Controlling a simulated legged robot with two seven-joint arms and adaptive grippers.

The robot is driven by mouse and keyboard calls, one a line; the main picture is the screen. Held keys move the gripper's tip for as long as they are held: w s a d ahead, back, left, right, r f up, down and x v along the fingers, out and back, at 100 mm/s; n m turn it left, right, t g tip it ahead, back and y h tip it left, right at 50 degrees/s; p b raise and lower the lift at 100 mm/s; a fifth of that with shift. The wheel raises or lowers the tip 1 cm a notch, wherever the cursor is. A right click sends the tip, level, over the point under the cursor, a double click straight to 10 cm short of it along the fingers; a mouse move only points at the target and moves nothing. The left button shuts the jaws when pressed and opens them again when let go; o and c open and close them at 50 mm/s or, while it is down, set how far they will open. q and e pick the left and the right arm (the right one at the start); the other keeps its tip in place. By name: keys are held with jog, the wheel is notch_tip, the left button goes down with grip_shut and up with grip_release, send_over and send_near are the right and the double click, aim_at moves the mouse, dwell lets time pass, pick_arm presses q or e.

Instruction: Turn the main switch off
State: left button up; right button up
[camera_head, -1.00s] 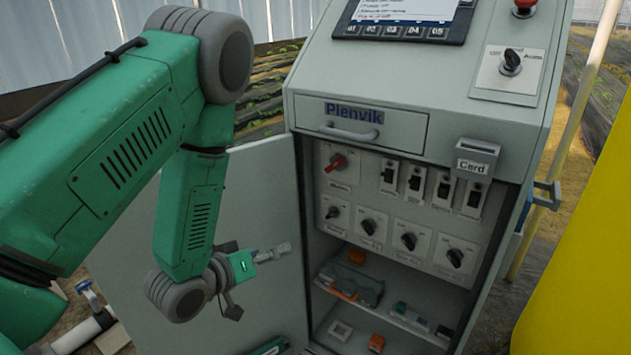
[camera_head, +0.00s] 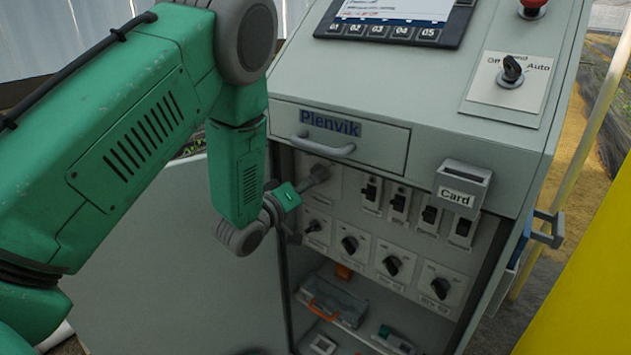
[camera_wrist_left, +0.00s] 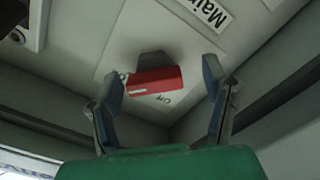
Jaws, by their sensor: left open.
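The main switch (camera_wrist_left: 154,82) has a red handle on a light plate (camera_wrist_left: 185,45) with a partly visible "Main" label and an "Off" mark. In the left wrist view it sits between the fingers of my left gripper (camera_wrist_left: 162,92), which are open on both sides of it with gaps. In the head view my left gripper (camera_head: 316,176) reaches into the open cabinet at the upper left of the panel and hides the red switch. My right gripper is not in view.
A row of breakers (camera_head: 398,202) and several black rotary knobs (camera_head: 393,265) lie right of and below my gripper. The drawer handle (camera_head: 322,146) is just above. The open cabinet door (camera_head: 170,270) is at the left. A card holder (camera_head: 463,184) sticks out at the right.

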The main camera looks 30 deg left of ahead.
pick_arm(q)
jog(key=shift+w+a, duration=0.1)
jog(key=shift+w, duration=0.45)
jog(key=shift+d+r, duration=0.15)
jog(key=shift+d, duration=0.55)
jog(key=c, duration=0.5)
jog(key=shift+w, duration=0.1)
jog(key=c, duration=0.6)
jog(key=shift+a, duration=0.4)
jog(key=shift+c, duration=0.4)
